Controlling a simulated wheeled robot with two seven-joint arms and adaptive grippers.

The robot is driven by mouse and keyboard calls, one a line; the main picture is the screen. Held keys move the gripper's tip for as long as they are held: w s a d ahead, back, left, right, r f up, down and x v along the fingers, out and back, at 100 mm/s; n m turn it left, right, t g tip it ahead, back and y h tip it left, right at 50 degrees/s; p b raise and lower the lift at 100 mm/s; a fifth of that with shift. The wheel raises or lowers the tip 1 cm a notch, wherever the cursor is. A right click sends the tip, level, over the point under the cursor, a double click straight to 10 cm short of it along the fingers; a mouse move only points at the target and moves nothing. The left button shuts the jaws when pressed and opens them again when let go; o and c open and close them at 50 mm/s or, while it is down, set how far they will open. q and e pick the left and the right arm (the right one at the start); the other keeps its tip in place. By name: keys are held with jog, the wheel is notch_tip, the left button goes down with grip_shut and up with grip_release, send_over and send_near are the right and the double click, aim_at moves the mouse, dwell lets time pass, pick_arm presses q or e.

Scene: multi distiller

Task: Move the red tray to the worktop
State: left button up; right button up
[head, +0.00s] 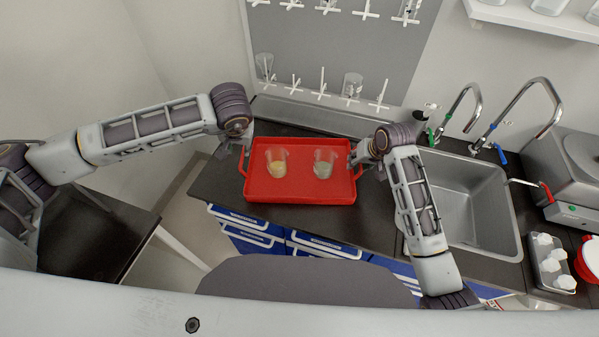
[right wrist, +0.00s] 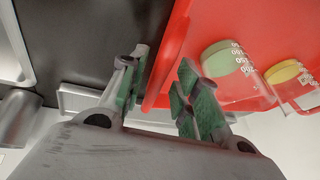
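The red tray (head: 300,198) lies on the dark counter (head: 215,186) left of the sink. It carries two clear beakers, one with yellowish contents (head: 277,166) and one with pale greenish contents (head: 324,167). My left gripper (head: 236,152) is at the tray's left handle; its fingers are too small and partly hidden to tell open or shut. My right gripper (head: 364,157) is at the right handle. In the right wrist view, its green-padded fingers (right wrist: 160,88) stand apart on either side of the red handle (right wrist: 170,58), with a gap showing.
A steel sink (head: 465,200) with curved taps is right of the tray. A grey peg rack (head: 335,50) with glassware is behind it. A dark table (head: 100,232) stands at the lower left, with a floor gap between it and the counter. Blue drawers (head: 250,238) are below.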

jog(key=shift+r, duration=0.1)
dwell(0.3)
jog(key=v, duration=1.1)
jog(key=shift+s+r, duration=0.2)
jog(key=shift+r, duration=0.15)
jog(key=shift+s+d+f, duration=0.1)
jog(key=shift+d, duration=0.05)
dwell(0.3)
